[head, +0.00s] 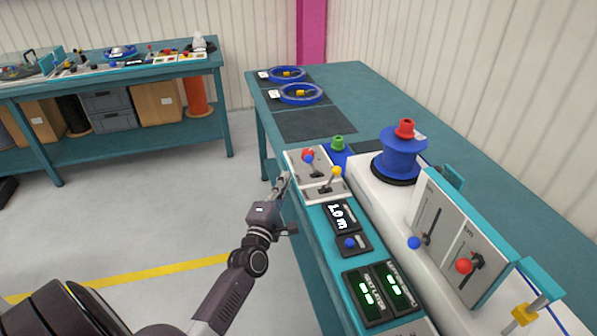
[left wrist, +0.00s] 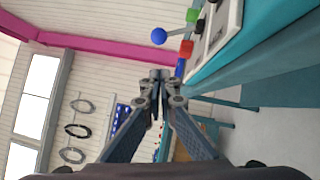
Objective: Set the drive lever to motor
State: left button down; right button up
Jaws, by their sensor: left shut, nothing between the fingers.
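A pale lever panel (head: 300,172) sits at the bench's near edge. It carries a blue-knobbed lever (head: 308,159) and a yellow-knobbed lever (head: 337,171). I cannot read their labels, so I cannot tell which is the drive lever. My left gripper (head: 283,180) is shut and empty beside the panel's left edge, apparently apart from the knobs. In the left wrist view its closed fingertips (left wrist: 160,74) point ahead, with a blue ball knob (left wrist: 159,36) above them and a red knob (left wrist: 186,47) to the upper right. My right gripper is not in view.
A blue reel (head: 402,160) with a red top stands behind the panel. An upright control box (head: 455,235) has blue and red knobs. A display reading 1.0 m (head: 341,214) lies nearer. Blue rings lie at the bench's far end. Open floor lies left.

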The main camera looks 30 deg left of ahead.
aim_at(312, 166)
pick_arm(q)
jog(key=w, duration=0.2)
jog(key=w+r, duration=0.1)
jog(key=w, duration=0.1)
jog(key=shift+d, duration=0.35)
jog(key=shift+w+d+r, duration=0.1)
jog(key=shift+w+d, duration=0.25)
jog(key=shift+w, duration=0.15)
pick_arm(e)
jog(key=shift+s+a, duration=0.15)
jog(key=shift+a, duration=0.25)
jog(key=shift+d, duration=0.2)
